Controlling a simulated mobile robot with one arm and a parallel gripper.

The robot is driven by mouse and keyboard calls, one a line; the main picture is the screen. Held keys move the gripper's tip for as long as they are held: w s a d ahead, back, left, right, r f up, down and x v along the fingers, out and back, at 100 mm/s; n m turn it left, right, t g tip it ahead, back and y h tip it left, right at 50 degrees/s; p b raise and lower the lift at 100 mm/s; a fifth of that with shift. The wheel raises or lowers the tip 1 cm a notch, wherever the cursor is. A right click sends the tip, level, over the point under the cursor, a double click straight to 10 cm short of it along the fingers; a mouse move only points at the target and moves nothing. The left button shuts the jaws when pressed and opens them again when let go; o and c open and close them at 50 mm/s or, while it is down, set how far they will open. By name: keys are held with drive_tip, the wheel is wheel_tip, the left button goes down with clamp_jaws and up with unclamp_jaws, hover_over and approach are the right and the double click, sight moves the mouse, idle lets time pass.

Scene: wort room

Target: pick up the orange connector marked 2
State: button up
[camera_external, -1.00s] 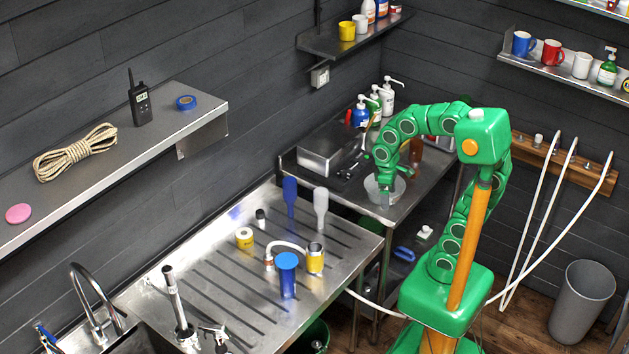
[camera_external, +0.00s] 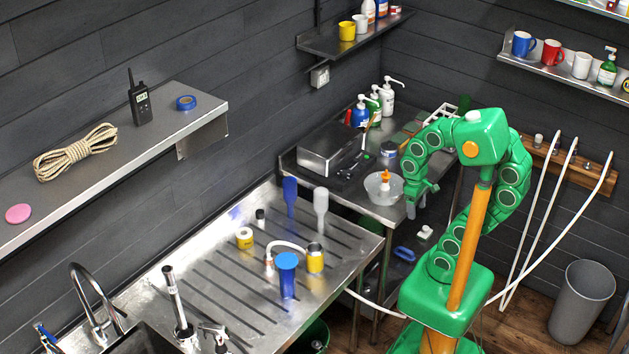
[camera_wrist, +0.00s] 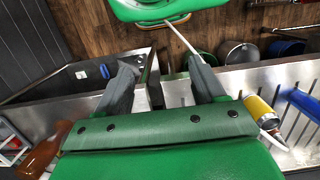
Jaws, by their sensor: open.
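A small orange piece (camera_external: 385,176) shows at the pale bowl (camera_external: 372,193) on the far metal table; no number is readable on it, so I cannot tell if it is the connector marked 2. My gripper (camera_external: 419,204) is to the right of the bowl, near that table's right edge, apart from the orange piece. In the wrist view my gripper (camera_wrist: 162,66) has its two grey fingers spread wide with nothing between them. The orange piece is not visible in the wrist view.
A metal tray (camera_external: 326,151) and pump bottles (camera_external: 387,96) stand behind the bowl. The near drainboard (camera_external: 215,268) holds a blue-topped cup (camera_external: 288,275), a yellow-banded cylinder (camera_external: 315,257) and upright paddle-shaped pieces (camera_external: 320,207). A brown bottle (camera_wrist: 45,150) shows in the wrist view.

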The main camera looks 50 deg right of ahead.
drive_tip(key=w+a+r+m+y, duration=0.1)
drive_tip(key=w+a+m+y, duration=0.1)
drive_tip(key=w+a+y, duration=0.6)
drive_tip(key=w+a+m+y, duration=0.15)
drive_tip(key=w+a, duration=0.35)
drive_tip(key=a, duration=0.8)
drive_tip(key=w+a+r+m+y, duration=0.1)
drive_tip(key=w+a+m+y, duration=0.25)
drive_tip(key=w+a, duration=0.5)
drive_tip(key=w+a+f+m+t, duration=0.4)
drive_tip(key=w+f+m+t, duration=0.3)
drive_tip(key=w+f+m, duration=0.6)
drive_tip(key=m, duration=0.2)
approach(266, 265)
drive_tip(key=shift+w+a+r, duration=0.25)
drive_tip(key=shift+a+r, duration=0.15)
drive_tip(key=shift+a, duration=0.1)
drive_tip(key=shift+w+a+r, duration=0.25)
drive_tip(key=shift+a+r, duration=0.2)
drive_tip(key=shift+a, duration=0.05)
drive_tip(key=shift+w+f+m+h, duration=0.1)
drive_tip(key=shift+f+m+h, duration=0.3)
drive_tip(key=shift+f, duration=0.3)
drive_tip(key=shift+x, duration=3.8)
